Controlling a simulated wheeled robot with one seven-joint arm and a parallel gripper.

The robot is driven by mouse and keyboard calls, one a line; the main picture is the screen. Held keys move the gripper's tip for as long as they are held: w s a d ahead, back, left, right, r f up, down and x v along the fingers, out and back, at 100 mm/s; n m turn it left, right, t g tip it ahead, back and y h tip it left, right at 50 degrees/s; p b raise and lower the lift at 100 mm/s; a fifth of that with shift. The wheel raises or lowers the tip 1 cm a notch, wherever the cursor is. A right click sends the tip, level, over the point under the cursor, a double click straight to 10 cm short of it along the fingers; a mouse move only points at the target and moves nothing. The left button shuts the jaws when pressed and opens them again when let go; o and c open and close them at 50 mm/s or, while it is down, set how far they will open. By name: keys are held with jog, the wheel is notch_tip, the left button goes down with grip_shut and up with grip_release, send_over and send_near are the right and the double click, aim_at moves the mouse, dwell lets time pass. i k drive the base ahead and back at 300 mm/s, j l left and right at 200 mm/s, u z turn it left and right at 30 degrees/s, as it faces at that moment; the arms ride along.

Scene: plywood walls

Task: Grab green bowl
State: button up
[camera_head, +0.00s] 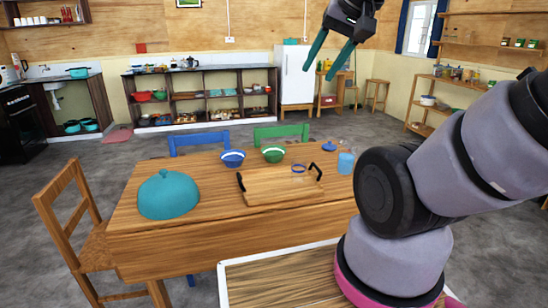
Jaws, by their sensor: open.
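The green bowl (273,154) sits upright on the wooden table (150,244), near its far edge. It has a pale band and stands just behind the wooden tray (262,196), with a blue bowl to its left. My gripper (322,77) is raised high at the upper right of the view. Its two teal fingers are spread apart with nothing between them. It is well above the bowl in the picture and apart from it.
The blue bowl (232,158) is close beside the green one. A teal dome (168,195) stands at the table's left, a blue cup (346,162) at its right. The tray has black handles and holds a glass (299,170). Chairs surround the table.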

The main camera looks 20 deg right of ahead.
aim_at(273, 153)
jog(key=i+l, duration=0.2)
jog(key=i, duration=0.15)
jog(key=i+l, duration=0.2)
jog(key=i, duration=0.2)
jog(key=i+l, duration=0.2)
jog(key=i, duration=0.15)
